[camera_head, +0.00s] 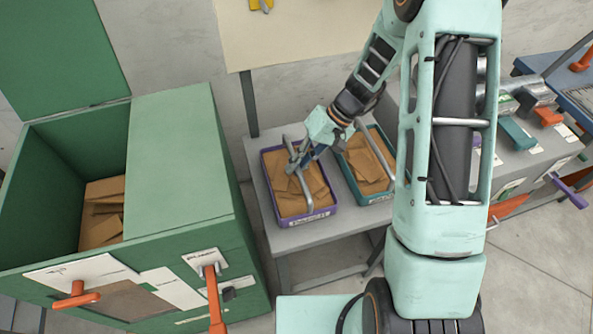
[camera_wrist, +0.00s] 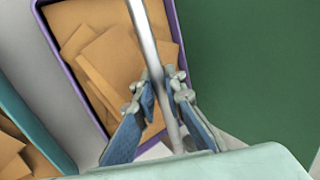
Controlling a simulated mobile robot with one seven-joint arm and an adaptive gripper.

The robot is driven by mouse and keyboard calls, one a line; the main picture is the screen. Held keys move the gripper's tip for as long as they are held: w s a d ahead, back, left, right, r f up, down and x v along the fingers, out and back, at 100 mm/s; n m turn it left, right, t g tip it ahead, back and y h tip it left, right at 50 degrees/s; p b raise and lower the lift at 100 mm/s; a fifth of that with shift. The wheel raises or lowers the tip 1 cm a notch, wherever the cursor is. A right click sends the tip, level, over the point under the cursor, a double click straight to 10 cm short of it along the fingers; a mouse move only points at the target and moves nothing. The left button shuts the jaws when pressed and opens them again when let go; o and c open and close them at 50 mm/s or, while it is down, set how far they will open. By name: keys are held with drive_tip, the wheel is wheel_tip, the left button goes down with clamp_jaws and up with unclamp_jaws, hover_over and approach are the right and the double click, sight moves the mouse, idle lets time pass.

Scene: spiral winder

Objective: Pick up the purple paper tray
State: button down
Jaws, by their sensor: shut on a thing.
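The purple paper tray (camera_head: 331,211) stands on a grey table, filled with brown paper pieces, with a grey bar handle arching over it. In the wrist view its purple rim (camera_wrist: 66,72) and the handle (camera_wrist: 146,38) show. My gripper (camera_head: 298,164) is at the handle, above the paper. In the wrist view the blue-padded fingers (camera_wrist: 160,98) lie on either side of the handle bar and are shut on it. The tray appears level and resting on the table; I cannot tell whether it is lifted at all.
A teal tray (camera_head: 373,200) of brown paper stands close to the right. A green bin (camera_head: 185,160) with an open compartment holding brown paper stands at the left. The grey table (camera_head: 262,204) has a narrow bare edge. A bench with coloured handles (camera_head: 518,138) is at the right.

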drive_tip(key=shift+r, duration=0.5)
wheel_tip(320, 180, up, 2)
drive_tip(key=shift+w+r, duration=0.1)
drive_tip(key=shift+r, duration=0.05)
drive_tip(key=s+r, duration=0.3)
drive_tip(key=r, duration=0.1)
drive_tip(key=s+d+r, duration=0.1)
drive_tip(key=s+r, duration=0.1)
drive_tip(key=shift+s+r+b, duration=0.1)
drive_tip(key=shift+s+b, duration=0.2)
drive_tip(key=shift+s, duration=0.05)
drive_tip(key=s+d+r, duration=0.1)
drive_tip(key=s+r, duration=0.2)
drive_tip(key=s, duration=0.5)
drive_tip(key=shift+s+r+b, duration=0.2)
drive_tip(key=shift+r+b, duration=0.1)
drive_tip(key=c, duration=2.5)
unclamp_jaws()
drive_tip(key=shift+c, duration=0.2)
clamp_jaws()
